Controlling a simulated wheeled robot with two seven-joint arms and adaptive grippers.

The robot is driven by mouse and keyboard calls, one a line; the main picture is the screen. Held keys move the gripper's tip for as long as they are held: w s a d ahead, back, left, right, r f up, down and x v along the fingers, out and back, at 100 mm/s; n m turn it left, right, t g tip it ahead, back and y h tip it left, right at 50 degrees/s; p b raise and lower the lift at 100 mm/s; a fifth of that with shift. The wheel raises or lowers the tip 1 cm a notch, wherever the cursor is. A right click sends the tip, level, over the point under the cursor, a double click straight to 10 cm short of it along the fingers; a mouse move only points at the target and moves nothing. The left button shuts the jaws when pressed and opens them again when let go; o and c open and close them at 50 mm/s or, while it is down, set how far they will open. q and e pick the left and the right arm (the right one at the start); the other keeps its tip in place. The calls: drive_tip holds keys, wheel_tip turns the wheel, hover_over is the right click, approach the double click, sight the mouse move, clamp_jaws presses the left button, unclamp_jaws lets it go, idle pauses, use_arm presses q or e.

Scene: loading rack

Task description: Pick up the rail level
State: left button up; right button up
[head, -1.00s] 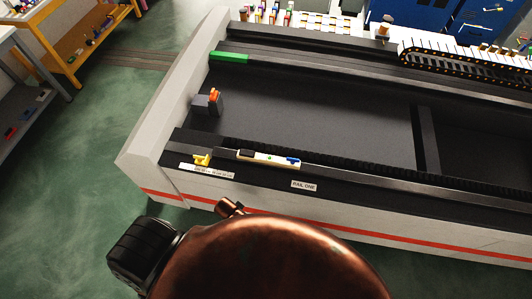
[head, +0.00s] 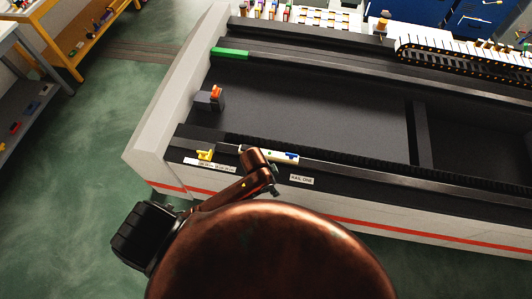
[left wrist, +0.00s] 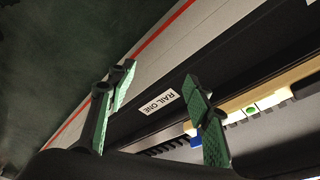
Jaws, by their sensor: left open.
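The rail level is a pale bar with a blue part near its right end. In the head view the rail level (head: 278,155) lies along the near rail, its middle partly covered by my left arm. In the left wrist view the rail level (left wrist: 285,82) shows a green vial and lies beyond the right finger, which covers part of it. My left gripper (left wrist: 158,72) is open and empty, above the rail beside the RAIL ONE label; in the head view the gripper (head: 272,190) is just in front of the level. My right gripper is not in view.
A yellow piece (head: 205,155) sits left of the level on the near rail. An orange-topped dark block (head: 214,94) stands inside the machine bed. A green bar (head: 230,53) lies on the far rail. The bed between the rails is largely clear.

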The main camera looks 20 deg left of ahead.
use_arm(q)
drive_tip(key=w+d+m+g+y, duration=0.1)
drive_tip(key=w+m, duration=0.2)
wheel_tip(320, 180, up, 4)
drive_tip(key=f+m+g+y, duration=0.1)
drive_tip(key=m+g+y, duration=0.15)
drive_tip(key=y, duration=0.35)
hover_over(268, 154)
drive_tip(key=s+a, duration=0.1)
drive_tip(key=a, duration=0.3)
drive_tip(key=shift+s+d+r+m+t, duration=0.1)
drive_tip(key=shift+d+r+m+t, duration=0.05)
drive_tip(key=shift+r+m+t, duration=0.1)
drive_tip(key=shift+a+f, duration=0.1)
drive_tip(key=shift+a, duration=0.2)
drive_tip(key=shift+p+x, duration=0.3)
drive_tip(key=shift+x, duration=0.95)
drive_tip(key=x, duration=0.2)
drive_tip(key=p+x, duration=0.1)
drive_tip(key=x, duration=0.1)
drive_tip(key=shift+w+f, duration=0.3)
drive_tip(key=shift+f, duration=0.15)
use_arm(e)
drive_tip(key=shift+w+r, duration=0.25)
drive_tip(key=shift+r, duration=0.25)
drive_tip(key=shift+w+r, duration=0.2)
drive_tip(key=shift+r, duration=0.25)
use_arm(q)
drive_tip(key=shift+c, duration=0.2)
